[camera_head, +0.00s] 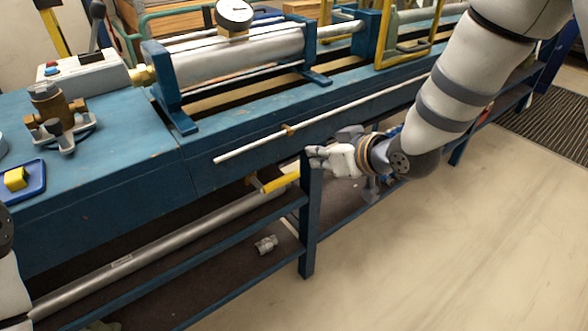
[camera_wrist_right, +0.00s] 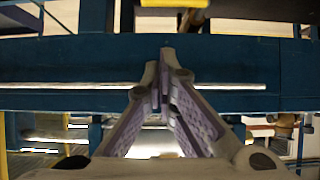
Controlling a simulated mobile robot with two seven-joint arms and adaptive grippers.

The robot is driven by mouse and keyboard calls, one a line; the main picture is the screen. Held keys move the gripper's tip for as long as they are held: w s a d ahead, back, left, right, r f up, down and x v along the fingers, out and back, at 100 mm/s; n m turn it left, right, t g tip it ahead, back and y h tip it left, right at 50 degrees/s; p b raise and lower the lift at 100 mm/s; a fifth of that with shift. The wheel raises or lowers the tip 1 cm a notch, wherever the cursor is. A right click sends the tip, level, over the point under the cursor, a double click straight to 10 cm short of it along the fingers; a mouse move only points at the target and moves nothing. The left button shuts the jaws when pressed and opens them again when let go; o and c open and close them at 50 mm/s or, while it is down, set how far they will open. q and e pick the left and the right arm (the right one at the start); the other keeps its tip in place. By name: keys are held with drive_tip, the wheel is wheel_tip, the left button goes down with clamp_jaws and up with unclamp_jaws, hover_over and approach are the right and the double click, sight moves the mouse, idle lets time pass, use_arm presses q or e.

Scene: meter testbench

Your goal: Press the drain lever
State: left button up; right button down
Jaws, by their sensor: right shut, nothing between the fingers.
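The drain lever (camera_head: 281,182) is a yellow handle on a brass fitting under the front edge of the blue bench, beside a blue leg. My right gripper (camera_head: 312,157) is just above and to the right of the lever in the head view, in front of the bench. Its fingers are shut and empty, and I see a gap between it and the lever. In the right wrist view the closed fingertips (camera_wrist_right: 166,56) point at the blue bench beam; I cannot make out the lever for certain there. My left gripper is out of view.
A thin white rod (camera_head: 330,118) runs along the bench front, also seen in the wrist view (camera_wrist_right: 215,87). A long grey pipe (camera_head: 150,252) lies below. A small metal fitting (camera_head: 266,244) sits on the lower shelf. The floor (camera_head: 420,250) at right is clear.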

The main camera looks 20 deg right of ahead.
use_arm(q)
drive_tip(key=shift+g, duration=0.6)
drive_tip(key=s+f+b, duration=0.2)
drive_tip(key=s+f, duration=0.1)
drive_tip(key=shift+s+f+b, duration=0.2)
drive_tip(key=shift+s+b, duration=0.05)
drive_tip(key=shift+b, duration=0.1)
use_arm(e)
drive_tip(key=s+f+x, duration=0.1)
drive_tip(key=f+x, duration=0.1)
drive_tip(key=x, duration=1)
drive_tip(key=shift+f, duration=0.4)
